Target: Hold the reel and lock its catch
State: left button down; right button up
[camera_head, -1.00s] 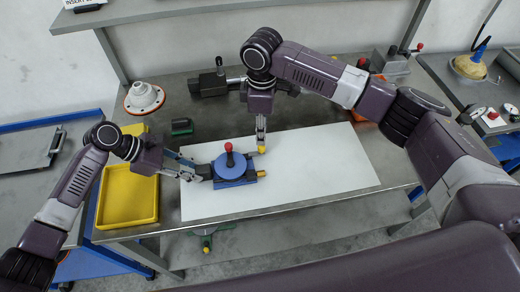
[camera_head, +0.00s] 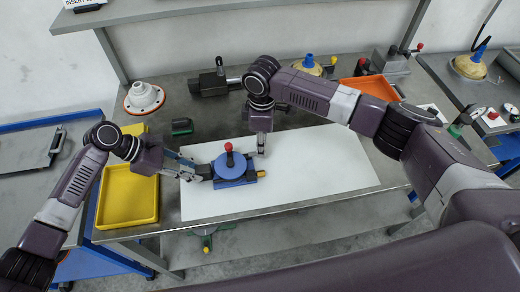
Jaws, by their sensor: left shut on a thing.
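The reel (camera_head: 231,163) is a round blue disc on a blue base (camera_head: 236,183), with a red knob (camera_head: 229,147) standing up near its back edge. It sits on the white board. My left gripper (camera_head: 205,172) comes in from the left and is shut on the reel unit's left side. A small yellow piece (camera_head: 261,173) sticks out of the base's right side. My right gripper (camera_head: 261,152) points down over the board just behind and right of the reel, apart from the disc. Its fingertips are too small to judge, and I see nothing in them.
The white board (camera_head: 320,165) has clear room to the right. A yellow tray (camera_head: 128,200) is left of the reel. A white flanged part (camera_head: 144,97), a small green block (camera_head: 181,126), a dark clamp (camera_head: 212,82) and an orange tray (camera_head: 372,88) stand around the bench.

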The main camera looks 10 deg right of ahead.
aim_at(255, 153)
grip_shut()
jog(key=shift+a, duration=0.65)
jog(key=shift+a+r, duration=0.1)
jog(key=shift+a, duration=0.4)
jog(key=shift+o, duration=1.9)
grip_release()
jog(key=shift+d, duration=0.1)
notch_tip(255, 153, up, 12)
